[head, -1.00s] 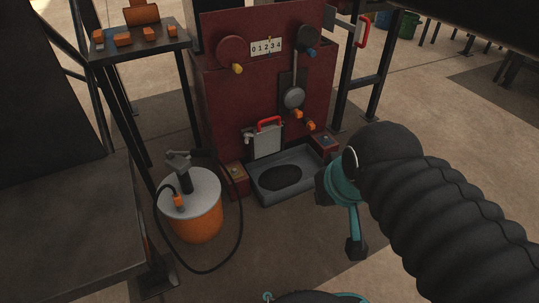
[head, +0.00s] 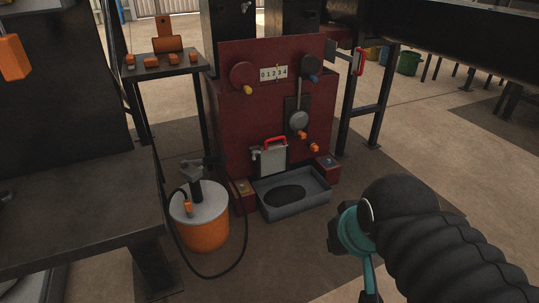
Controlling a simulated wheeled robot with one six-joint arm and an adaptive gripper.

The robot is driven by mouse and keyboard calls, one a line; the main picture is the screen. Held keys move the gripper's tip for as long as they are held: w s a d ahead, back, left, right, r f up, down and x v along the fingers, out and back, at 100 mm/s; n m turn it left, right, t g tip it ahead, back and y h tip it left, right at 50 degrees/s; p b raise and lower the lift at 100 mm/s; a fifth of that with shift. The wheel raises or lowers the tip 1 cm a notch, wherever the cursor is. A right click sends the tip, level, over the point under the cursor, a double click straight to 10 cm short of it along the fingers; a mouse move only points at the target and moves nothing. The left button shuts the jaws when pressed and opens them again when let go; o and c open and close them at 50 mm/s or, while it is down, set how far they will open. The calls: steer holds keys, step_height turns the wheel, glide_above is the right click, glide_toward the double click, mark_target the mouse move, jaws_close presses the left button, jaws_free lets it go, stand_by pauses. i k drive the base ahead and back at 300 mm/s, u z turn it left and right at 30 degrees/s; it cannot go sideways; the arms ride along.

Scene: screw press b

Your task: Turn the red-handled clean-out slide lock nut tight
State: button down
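The clean-out slide (head: 272,160) is a pale grey plate low on the front of the dark red press (head: 240,125). Its red handle (head: 274,141) arches over the top edge. A small grey part at the plate's upper left (head: 255,153) may be the lock nut; it is too small to tell its shape or how tight it is. My arm, with a black ribbed sleeve and a teal joint, fills the lower right, well apart from the slide. No gripper fingers can be made out; the teal link runs out of the bottom edge.
A grey tray (head: 318,196) lies below the slide between two red blocks. An orange drum (head: 207,235) with a pump and black hose stands left of it. A dark table (head: 80,210) fills the left. A small stand (head: 183,61) holds orange pieces.

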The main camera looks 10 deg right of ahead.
mark_target(257, 153)
steer(key=k, duration=0.45)
steer(key=u, duration=0.75)
steer(key=i, duration=0.9)
steer(key=z, duration=0.75)
